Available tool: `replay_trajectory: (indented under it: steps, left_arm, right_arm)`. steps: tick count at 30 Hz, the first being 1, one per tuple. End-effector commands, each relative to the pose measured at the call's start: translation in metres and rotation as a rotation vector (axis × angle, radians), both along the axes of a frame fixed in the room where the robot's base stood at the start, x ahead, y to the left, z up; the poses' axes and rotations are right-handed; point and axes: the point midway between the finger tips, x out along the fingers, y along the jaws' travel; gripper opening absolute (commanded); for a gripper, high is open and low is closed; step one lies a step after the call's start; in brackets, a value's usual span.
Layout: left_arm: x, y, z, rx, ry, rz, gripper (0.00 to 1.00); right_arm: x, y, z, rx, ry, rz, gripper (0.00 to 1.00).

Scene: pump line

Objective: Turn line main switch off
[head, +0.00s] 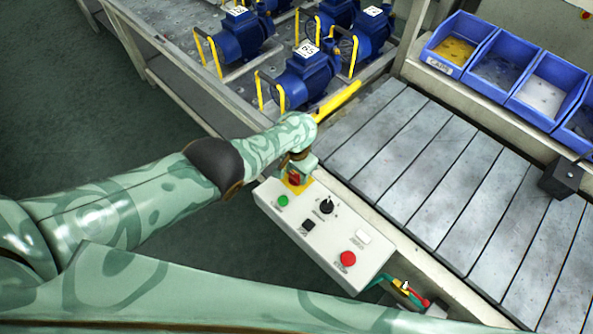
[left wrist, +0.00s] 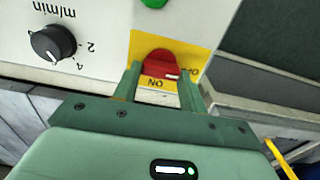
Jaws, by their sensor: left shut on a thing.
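The main switch is a red rotary handle on a yellow plate at the far left end of the control box (head: 293,180). In the left wrist view, the red handle (left wrist: 157,64) sits between my fingers, with "ON" (left wrist: 155,83) below it and "OFF" at its right. A short white mark on the handle lies at its lower right, beside the "OFF" lettering. My left gripper (head: 298,170) is shut on the handle; it also shows in the left wrist view (left wrist: 160,85). The fingers hide part of the switch. My right gripper is not in view.
The control box (head: 312,252) also carries a green button (head: 283,201), a black knob (head: 326,206) and a red button (head: 348,259). A slatted conveyor (head: 440,170) runs behind it. Blue pumps (head: 305,78) stand on a table at the back; blue bins (head: 500,62) stand at right.

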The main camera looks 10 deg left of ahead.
Motion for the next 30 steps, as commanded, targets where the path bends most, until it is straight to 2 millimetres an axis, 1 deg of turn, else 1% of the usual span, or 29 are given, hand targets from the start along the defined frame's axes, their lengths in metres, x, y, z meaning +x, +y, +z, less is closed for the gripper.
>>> replay_trajectory:
  steps: [5,6,7,8,16,19,23,30]
  left_arm:
    - [0.0,0.0,0.0,-0.002,0.001,0.003,0.19]
    - [0.0,0.0,0.0,-0.002,0.001,0.003,0.53]
    - [0.0,0.0,0.0,-0.002,0.001,0.003,0.61]
    - [0.0,0.0,0.0,-0.002,0.001,0.002,0.64]
    - [0.0,0.0,0.001,-0.001,0.0,0.001,0.64]
    - [0.0,0.0,0.009,-0.001,-0.002,0.0,0.64]
    - [0.001,0.0,0.034,-0.002,-0.003,0.001,0.64]
    - [0.0,0.0,0.096,-0.002,-0.003,0.001,0.64]
  right_arm:
    - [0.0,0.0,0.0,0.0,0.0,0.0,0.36]
    - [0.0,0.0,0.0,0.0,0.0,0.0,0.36]
    - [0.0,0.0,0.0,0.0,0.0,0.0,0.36]
    - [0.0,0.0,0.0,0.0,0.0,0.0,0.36]
    - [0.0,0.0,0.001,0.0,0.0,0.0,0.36]
    - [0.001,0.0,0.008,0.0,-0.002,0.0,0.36]
    - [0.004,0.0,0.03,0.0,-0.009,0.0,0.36]
    - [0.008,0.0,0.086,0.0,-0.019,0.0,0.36]
